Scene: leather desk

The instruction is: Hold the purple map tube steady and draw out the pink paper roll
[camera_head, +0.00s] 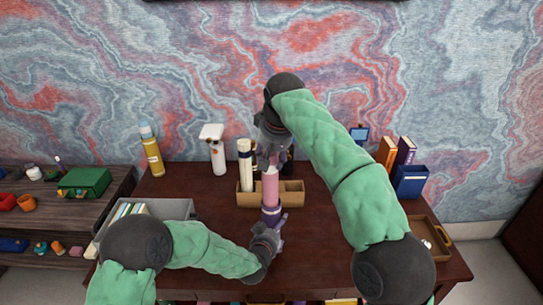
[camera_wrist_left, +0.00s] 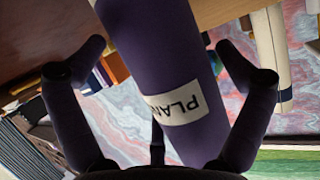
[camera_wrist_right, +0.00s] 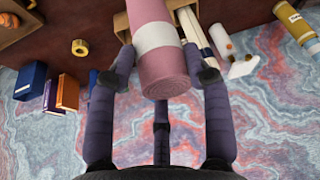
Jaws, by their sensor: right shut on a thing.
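The pink paper roll (camera_head: 270,188) stands upright above the purple map tube (camera_head: 270,215) in the head view, its lower end meeting the tube top. My right gripper (camera_head: 268,160) is shut on the roll's upper part. In the right wrist view the roll (camera_wrist_right: 162,70), with a white band, sits between the fingertips (camera_wrist_right: 158,65). My left gripper (camera_head: 275,232) is at the tube's lower part. In the left wrist view the tube (camera_wrist_left: 150,55), with a "PLAN" label, lies between spread fingers (camera_wrist_left: 160,48), with a gap visible on the right side. How deep the roll sits is hidden.
A wooden organiser (camera_head: 292,193) stands close behind the tube, with a white-capped cylinder (camera_head: 245,165) at it. A spray bottle (camera_head: 217,155) and yellow bottle (camera_head: 151,155) stand at back left. Books and a blue box (camera_head: 410,182) are at back right. A grey bin (camera_head: 170,208) is left.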

